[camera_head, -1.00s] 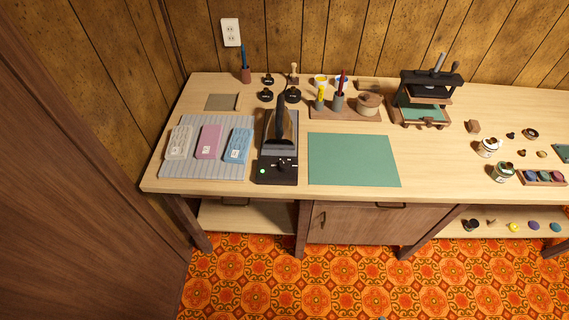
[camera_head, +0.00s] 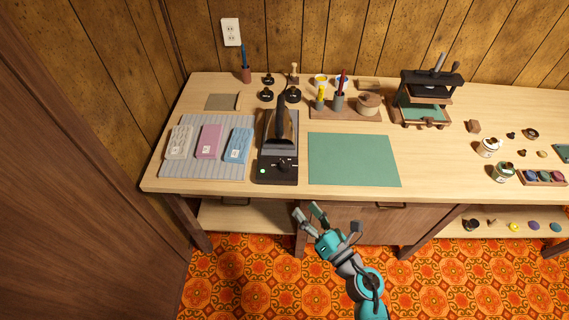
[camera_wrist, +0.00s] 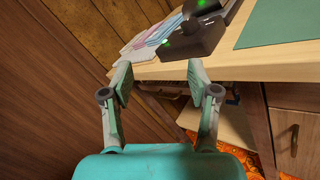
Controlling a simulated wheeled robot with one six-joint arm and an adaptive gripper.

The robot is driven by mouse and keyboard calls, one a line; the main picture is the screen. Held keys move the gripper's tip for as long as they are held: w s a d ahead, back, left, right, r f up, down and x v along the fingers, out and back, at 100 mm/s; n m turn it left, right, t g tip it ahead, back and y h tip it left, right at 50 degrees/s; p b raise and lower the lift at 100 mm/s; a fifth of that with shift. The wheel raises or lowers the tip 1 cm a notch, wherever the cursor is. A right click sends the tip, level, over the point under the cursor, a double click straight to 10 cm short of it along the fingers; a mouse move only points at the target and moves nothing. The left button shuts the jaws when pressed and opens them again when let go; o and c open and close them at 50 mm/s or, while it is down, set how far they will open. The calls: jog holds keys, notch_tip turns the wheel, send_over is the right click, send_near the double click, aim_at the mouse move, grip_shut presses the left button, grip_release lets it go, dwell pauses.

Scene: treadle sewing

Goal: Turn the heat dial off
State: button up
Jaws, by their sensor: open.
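The heat dial (camera_head: 283,167) is a small dark knob on the front panel of the black iron base (camera_head: 264,178). A green light (camera_head: 263,171) glows to its left. A dark iron (camera_head: 280,128) rests on the base behind the panel. The base also shows at the top of the wrist view (camera_wrist: 205,38), with green light on it. My gripper (camera_head: 310,210) is open and empty, in front of the bench's front edge and below the dial in the head view. In the wrist view its two fingers (camera_wrist: 157,80) are spread apart, short of the base.
A ribbed grey mat (camera_head: 205,174) with white, pink and blue blocks lies left of the base. A green mat (camera_head: 353,160) lies to its right. A black press (camera_head: 428,98) stands farther right. The bench edge (camera_head: 225,190) lies between my gripper and the base.

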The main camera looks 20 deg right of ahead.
aim_at(288, 168)
jog(key=w+n, duration=0.2)
jog(key=w, duration=0.4)
jog(key=w+a+n+g, duration=0.1)
jog(key=w+n, duration=0.1)
jog(key=w, duration=0.4)
jog(key=w+n, duration=0.2)
jog(key=w, duration=0.4)
jog(key=shift+w+a+f+n, duration=0.1)
jog(key=shift+a+f+n, duration=0.15)
jog(key=shift+f+n, duration=0.1)
grip_shut()
